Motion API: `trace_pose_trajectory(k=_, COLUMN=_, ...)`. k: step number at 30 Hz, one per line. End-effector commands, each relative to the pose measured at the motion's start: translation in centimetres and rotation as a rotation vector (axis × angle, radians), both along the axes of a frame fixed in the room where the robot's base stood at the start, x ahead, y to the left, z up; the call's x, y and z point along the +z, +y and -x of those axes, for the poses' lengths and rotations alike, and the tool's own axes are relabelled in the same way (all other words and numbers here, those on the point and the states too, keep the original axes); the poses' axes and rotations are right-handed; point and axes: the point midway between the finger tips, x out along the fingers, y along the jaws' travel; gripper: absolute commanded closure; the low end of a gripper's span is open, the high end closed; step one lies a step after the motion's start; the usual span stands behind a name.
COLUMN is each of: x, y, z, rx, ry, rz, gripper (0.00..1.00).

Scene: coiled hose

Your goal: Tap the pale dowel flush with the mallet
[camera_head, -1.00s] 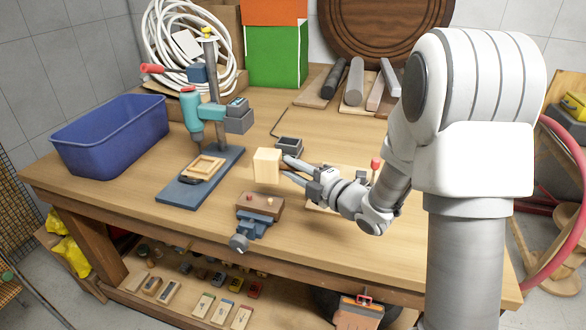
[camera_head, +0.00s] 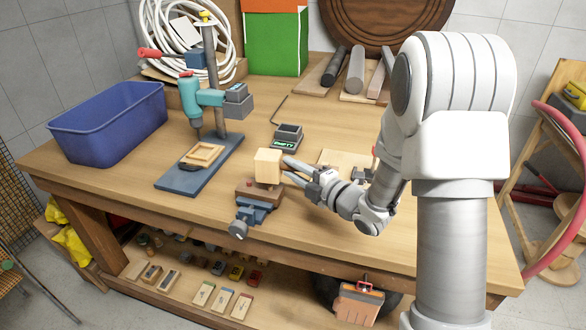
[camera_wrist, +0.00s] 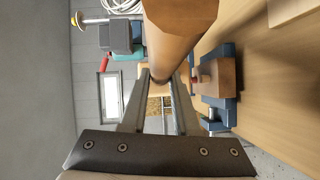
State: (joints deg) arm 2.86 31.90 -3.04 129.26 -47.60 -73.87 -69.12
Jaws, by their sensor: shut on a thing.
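My gripper (camera_head: 290,172) is shut on the mallet. Its pale block head (camera_head: 268,166) is just beyond the fingertips in the head view. In the wrist view the brown handle (camera_wrist: 172,50) runs between the fingers toward the camera. A brown wood block (camera_head: 262,192) sits in a blue vise (camera_head: 255,212) below the mallet head; it also shows in the wrist view (camera_wrist: 218,77). A red dowel (camera_head: 249,184) stands at the block's left. The pale dowel is hidden behind the mallet head. I cannot tell whether the head touches it.
A drill press (camera_head: 192,105) on a blue base stands left of the vise, holding a wooden frame (camera_head: 203,154). A blue tub (camera_head: 108,125) is at the far left. The bench front (camera_head: 310,220) is clear.

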Motion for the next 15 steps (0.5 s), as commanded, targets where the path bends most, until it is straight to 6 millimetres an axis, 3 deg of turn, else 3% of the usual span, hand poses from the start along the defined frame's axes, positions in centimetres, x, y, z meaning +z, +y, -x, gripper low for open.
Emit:
trace_pose_trajectory(k=5, x=-0.5, y=0.0, z=0.0, rx=0.001, ry=-0.005, rz=-0.002, gripper=1.00)
trace_pose_trajectory(k=15, x=-3.5, y=0.0, z=0.0, rx=0.001, ry=-0.005, rz=-0.002, gripper=1.00)
